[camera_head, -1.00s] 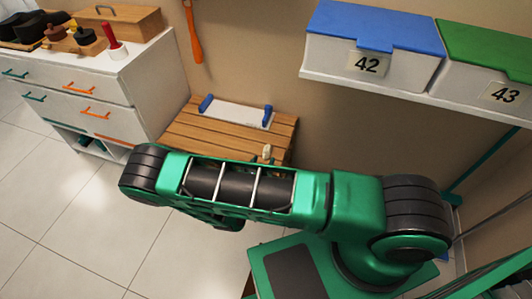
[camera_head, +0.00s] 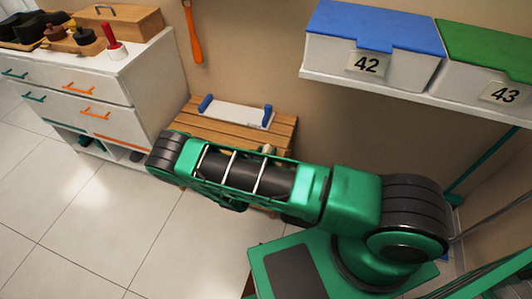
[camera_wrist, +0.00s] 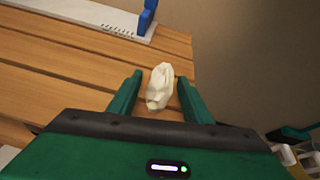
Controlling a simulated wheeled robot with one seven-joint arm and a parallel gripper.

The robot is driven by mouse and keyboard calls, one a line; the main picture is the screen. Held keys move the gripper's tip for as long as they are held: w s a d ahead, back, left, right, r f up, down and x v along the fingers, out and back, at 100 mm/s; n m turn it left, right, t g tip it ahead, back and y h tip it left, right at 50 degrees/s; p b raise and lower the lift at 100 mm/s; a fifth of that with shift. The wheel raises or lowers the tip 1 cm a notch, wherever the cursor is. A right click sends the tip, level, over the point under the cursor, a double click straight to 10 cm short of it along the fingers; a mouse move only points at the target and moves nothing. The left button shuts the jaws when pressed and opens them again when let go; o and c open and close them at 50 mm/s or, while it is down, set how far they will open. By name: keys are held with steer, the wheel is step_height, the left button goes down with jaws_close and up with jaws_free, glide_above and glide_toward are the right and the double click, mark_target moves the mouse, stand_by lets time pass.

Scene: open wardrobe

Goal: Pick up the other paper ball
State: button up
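The paper ball (camera_wrist: 160,86) is a crumpled white lump on the wooden slatted bench in the wrist view. My gripper (camera_wrist: 158,94) is open, with one green finger on each side of the paper ball and a gap showing on both sides. Whether the fingertips are level with the ball or above it I cannot tell. In the head view a small pale part of the ball (camera_head: 270,149) shows just above my arm, which hides my gripper.
The wooden bench (camera_head: 195,127) stands against the wall and holds a white board with blue handles (camera_head: 237,114). A white drawer cabinet (camera_head: 120,85) is at the left. Lidded boxes 42 (camera_head: 365,65) and 43 (camera_head: 500,92) sit on a shelf at the upper right.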

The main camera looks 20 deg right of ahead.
steer(key=c, duration=0.9)
steer(key=shift+r, duration=0.1)
